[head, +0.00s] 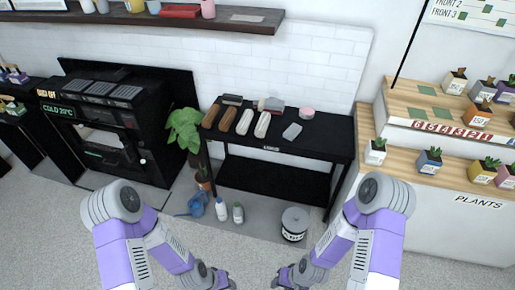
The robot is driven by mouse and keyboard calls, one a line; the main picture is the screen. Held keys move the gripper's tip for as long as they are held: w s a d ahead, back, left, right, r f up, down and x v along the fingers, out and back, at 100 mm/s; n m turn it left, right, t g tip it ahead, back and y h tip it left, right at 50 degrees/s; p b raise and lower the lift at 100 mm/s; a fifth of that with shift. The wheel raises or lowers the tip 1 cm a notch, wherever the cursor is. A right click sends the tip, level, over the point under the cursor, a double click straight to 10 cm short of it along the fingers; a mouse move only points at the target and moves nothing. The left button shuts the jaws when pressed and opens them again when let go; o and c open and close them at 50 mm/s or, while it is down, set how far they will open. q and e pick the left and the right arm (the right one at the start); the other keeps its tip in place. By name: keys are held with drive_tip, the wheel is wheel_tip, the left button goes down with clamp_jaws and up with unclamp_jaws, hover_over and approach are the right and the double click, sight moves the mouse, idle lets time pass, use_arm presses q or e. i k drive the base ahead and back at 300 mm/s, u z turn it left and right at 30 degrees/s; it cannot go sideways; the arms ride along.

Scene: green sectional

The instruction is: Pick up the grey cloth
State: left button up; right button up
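A small flat grey piece (292,131), which looks like a folded cloth, lies on the black table (325,146), right of the middle of its top. A grey item (273,104) also lies near the back of that table, and I cannot tell whether it is cloth. My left gripper (222,284) and my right gripper (284,282) are low in the head view, near the bottom edge, well short of the table. Their fingertips are partly cut off, so their opening is unclear. Nothing visible is held.
Brown (228,118) and pale (262,124) long items and a pink round item (307,112) share the table. A grey bin (294,222), bottles (222,209) and a blue watering can (197,204) stand on the floor before it. A plant shelf (440,167) is at right.

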sight(294, 130)
drive_tip(key=u, duration=0.55)
drive_tip(key=i, duration=1.25)
drive_tip(key=z, duration=0.6)
